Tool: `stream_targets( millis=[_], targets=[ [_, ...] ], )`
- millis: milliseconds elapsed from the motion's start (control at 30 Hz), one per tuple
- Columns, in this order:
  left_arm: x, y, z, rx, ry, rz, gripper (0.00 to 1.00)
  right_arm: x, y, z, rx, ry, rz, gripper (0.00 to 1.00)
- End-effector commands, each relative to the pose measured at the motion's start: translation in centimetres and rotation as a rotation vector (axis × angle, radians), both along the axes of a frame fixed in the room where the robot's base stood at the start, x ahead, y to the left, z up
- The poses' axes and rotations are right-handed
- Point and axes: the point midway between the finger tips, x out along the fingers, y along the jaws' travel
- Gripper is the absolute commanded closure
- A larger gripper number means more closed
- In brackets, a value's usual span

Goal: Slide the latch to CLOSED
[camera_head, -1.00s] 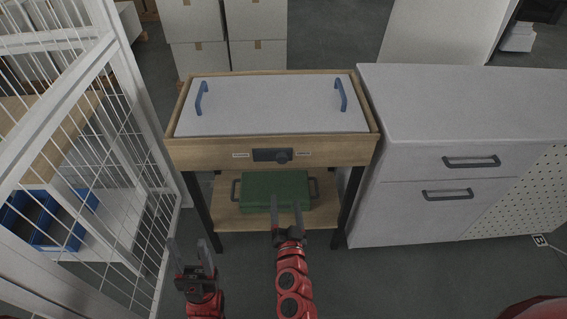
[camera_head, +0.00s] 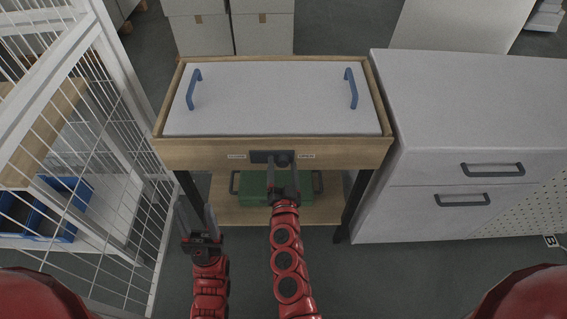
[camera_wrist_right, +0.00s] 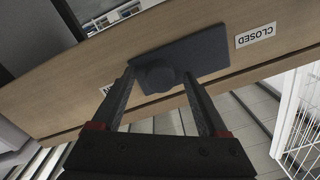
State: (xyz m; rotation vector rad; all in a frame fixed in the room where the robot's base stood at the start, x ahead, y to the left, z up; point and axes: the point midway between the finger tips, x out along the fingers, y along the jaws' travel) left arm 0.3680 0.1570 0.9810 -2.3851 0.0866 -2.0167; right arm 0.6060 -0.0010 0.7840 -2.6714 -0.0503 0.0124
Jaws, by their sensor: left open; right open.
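The latch is a dark plate (camera_head: 261,157) with a round knob (camera_head: 283,158) on the wooden front of the table. A white label sits on each side of it. In the right wrist view, upside down, the CLOSED label (camera_wrist_right: 255,36) is right of the plate (camera_wrist_right: 205,52); the knob (camera_wrist_right: 158,77) is at the plate's other end. My right gripper (camera_head: 282,164) is open, its fingertips either side of the knob; contact cannot be told. My left gripper (camera_head: 196,208) is open and empty, low and left of the table.
A grey lid with blue handles (camera_head: 352,88) covers the tabletop. A green case (camera_head: 254,186) lies on the lower shelf (camera_head: 232,214), under the latch. A wire cage (camera_head: 115,165) stands close on the left, a grey drawer cabinet (camera_head: 440,110) on the right.

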Motion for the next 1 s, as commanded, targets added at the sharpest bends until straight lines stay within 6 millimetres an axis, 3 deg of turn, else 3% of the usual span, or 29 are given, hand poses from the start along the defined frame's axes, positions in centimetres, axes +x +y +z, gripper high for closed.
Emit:
stream_targets(
  millis=[133, 500, 567, 1000],
  targets=[
    [0.0, 0.0, 0.0, 0.0, 0.0, 0.0, 0.48, -0.01, -0.02, 0.0, 0.0, 0.0, 0.0, 0.25],
    [0.01, 0.0, 0.0, 0.0, 0.0, 0.0, 0.48, -0.02, -0.03, 0.0, 0.0, 0.0, -0.001, 0.92],
    [0.0, 0.0, 0.0, 0.0, 0.0, 0.0, 0.48, -0.02, -0.03, 0.0, 0.0, 0.0, -0.001, 1.0],
    [0.0, 0.0, 0.0, 0.0, 0.0, 0.0, 0.48, -0.02, -0.04, -0.02, 0.0, 0.0, -0.001, 1.0]
  ],
)
